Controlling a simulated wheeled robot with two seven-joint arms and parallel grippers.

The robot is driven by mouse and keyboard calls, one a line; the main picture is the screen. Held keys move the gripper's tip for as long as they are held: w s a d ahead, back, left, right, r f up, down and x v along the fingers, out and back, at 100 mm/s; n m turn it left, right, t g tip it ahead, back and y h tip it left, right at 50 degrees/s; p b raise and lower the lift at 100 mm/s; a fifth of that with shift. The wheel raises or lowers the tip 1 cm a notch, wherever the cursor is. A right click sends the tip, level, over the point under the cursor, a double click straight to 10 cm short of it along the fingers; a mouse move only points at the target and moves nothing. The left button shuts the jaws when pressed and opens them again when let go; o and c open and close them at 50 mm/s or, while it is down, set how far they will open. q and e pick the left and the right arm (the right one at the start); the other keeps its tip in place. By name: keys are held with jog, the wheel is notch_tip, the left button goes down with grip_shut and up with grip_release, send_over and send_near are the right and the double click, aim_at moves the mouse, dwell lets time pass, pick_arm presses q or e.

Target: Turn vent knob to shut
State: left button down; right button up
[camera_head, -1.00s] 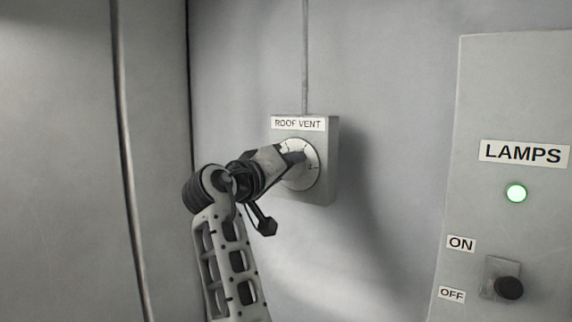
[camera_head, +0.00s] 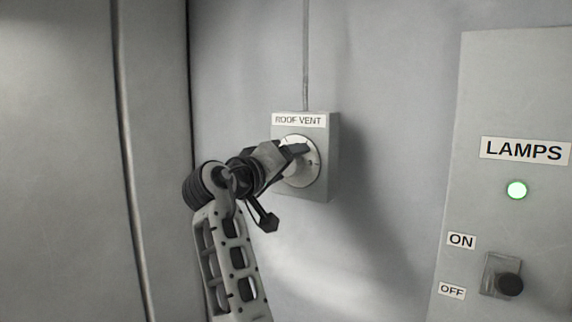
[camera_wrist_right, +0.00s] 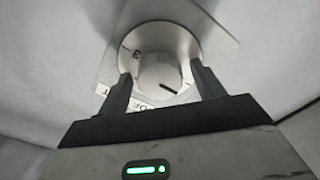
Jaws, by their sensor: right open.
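The roof vent box (camera_head: 326,183) is a grey box on the wall with a "ROOF VENT" label and a round pale dial plate (camera_head: 311,172). My right gripper (camera_head: 296,152) is in front of the dial and hides the knob there. In the right wrist view the round pale vent knob (camera_wrist_right: 160,74) with a dark pointer line sits on the dial plate (camera_wrist_right: 187,40). The fingers of my right gripper (camera_wrist_right: 160,88) are open, one on each side of the knob. I cannot tell whether they touch it. My left gripper is not in view.
A thin conduit (camera_head: 305,60) runs up from the vent box. The wall between box and panel is bare.

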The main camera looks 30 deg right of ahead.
pick_arm(q)
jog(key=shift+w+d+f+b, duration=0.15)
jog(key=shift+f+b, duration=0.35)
jog(key=shift+b, duration=0.6)
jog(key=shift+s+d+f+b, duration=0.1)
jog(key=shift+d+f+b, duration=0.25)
jog(key=shift+b, duration=0.7)
pick_arm(e)
jog(key=v, duration=1.6)
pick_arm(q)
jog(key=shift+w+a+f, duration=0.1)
pick_arm(e)
jog(key=shift+d, duration=0.1)
